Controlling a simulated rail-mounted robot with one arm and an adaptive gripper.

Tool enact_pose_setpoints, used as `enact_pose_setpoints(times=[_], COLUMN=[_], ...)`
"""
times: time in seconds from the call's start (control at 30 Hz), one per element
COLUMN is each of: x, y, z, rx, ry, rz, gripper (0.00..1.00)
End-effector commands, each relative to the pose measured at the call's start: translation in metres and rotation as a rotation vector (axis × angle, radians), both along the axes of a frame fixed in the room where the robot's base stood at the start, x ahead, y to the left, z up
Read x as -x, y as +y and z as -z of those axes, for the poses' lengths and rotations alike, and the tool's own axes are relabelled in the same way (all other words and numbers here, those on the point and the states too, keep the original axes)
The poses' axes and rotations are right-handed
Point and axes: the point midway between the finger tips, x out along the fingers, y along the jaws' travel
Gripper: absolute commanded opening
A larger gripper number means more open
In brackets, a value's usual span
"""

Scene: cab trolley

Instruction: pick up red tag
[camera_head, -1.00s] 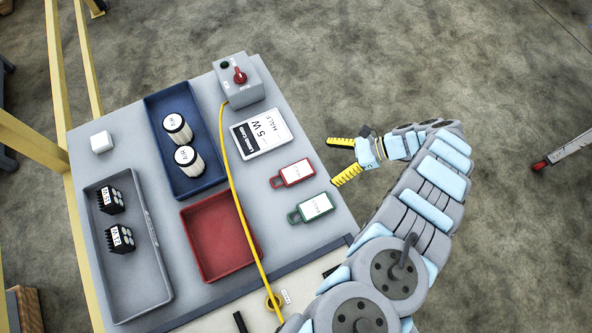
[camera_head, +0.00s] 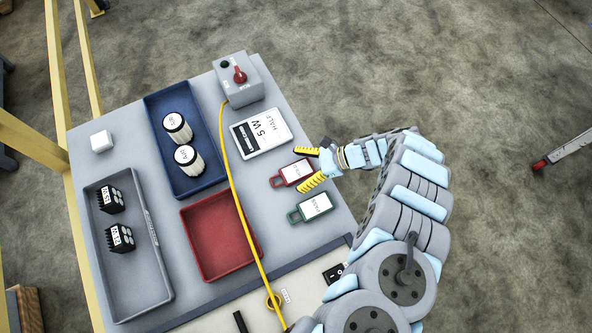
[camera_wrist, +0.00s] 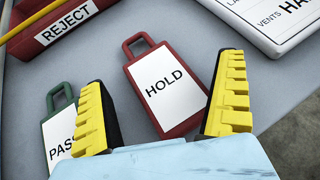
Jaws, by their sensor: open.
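The red tag (camera_head: 292,173) lies flat on the grey trolley top, near its right edge in the head view. In the wrist view the red tag (camera_wrist: 165,84) reads HOLD on a white label, with its loop handle pointing away from me. My gripper (camera_head: 307,167) is open, its yellow fingers spread around the lower part of the tag in the head view. In the wrist view the gripper (camera_wrist: 163,112) has one finger on each side of the tag. I cannot tell whether they touch it or how high they are.
A green tag (camera_head: 311,207) lies close beside, partly behind the left finger in the wrist view. A white card (camera_head: 262,134) lies above. A grey switch box (camera_head: 239,82) stands at the far corner.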

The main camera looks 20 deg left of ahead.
Motion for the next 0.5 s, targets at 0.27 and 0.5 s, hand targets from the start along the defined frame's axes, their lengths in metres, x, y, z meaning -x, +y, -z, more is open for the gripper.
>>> enact_pose_setpoints(times=[0.27, 0.5], x=[0.0086, 0.0080], y=[0.0141, 0.0137], z=[0.0087, 0.0086], rx=[-0.002, -0.001], ry=[0.003, 0.002], rz=[-0.001, -0.002], gripper=[1.00, 0.60])
